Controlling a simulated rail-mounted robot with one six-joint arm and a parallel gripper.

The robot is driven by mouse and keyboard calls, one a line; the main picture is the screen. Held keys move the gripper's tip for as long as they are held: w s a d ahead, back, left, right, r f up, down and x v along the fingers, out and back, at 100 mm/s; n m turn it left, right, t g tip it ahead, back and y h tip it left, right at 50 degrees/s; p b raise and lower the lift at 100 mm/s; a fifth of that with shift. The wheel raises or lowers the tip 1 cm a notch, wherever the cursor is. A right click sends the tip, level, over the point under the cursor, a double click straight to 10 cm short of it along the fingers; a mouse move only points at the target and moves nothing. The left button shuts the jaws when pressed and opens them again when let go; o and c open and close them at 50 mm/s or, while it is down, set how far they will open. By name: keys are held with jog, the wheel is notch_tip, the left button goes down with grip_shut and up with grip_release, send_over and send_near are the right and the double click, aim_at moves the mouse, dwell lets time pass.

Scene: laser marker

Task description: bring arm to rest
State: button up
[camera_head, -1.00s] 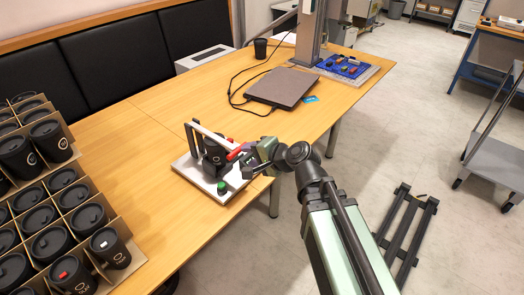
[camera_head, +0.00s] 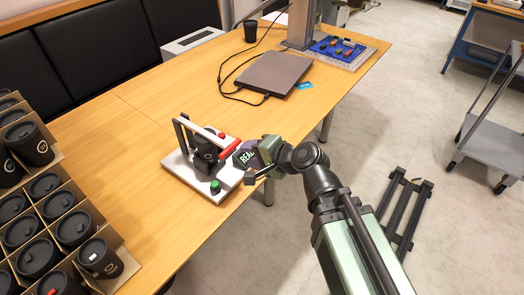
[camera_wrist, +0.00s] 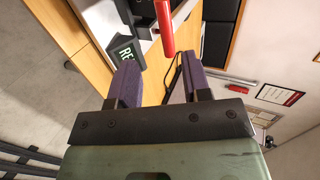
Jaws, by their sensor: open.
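My gripper (camera_head: 248,162) is at the right side of the marking device, by the table's front edge. In the wrist view its two purple fingers (camera_wrist: 160,62) are apart, with nothing between them. The device's red handle (camera_head: 230,149) lies just beyond the fingertips; it also shows in the wrist view (camera_wrist: 164,28). The device has a white base (camera_head: 178,163), a frame, a green button (camera_head: 215,187) and a dark display with partly hidden light letters (camera_wrist: 126,51). A black cup (camera_head: 205,158) stands upright in the device.
Cardboard trays with several black lidded cups (camera_head: 75,229) stand at the left. A closed laptop (camera_head: 268,74), another black cup (camera_head: 250,31) and a blue board (camera_head: 340,50) are farther back. Floor right of the table is open, apart from a black rack (camera_head: 405,210) and a cart (camera_head: 490,147).

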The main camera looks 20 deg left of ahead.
jog(key=s+d+f+n+g+h+p, duration=0.25)
jog(key=d+f+n+h, duration=0.2)
jog(key=d, duration=0.25)
jog(key=w+d+r+h+p, duration=0.1)
jog(key=d+h+p, duration=0.1)
jog(key=d, duration=0.7)
jog(key=w+d+r+g+h+p, duration=0.1)
jog(key=d+r+h+p, duration=0.1)
jog(key=d, duration=0.7)
jog(key=w+d+r+h+p, duration=0.1)
jog(key=d+h+p, duration=0.2)
jog(key=d, duration=0.7)
jog(key=shift+r+m, duration=0.2)
jog(key=shift+m, duration=0.25)
jog(key=shift+h, duration=0.25)
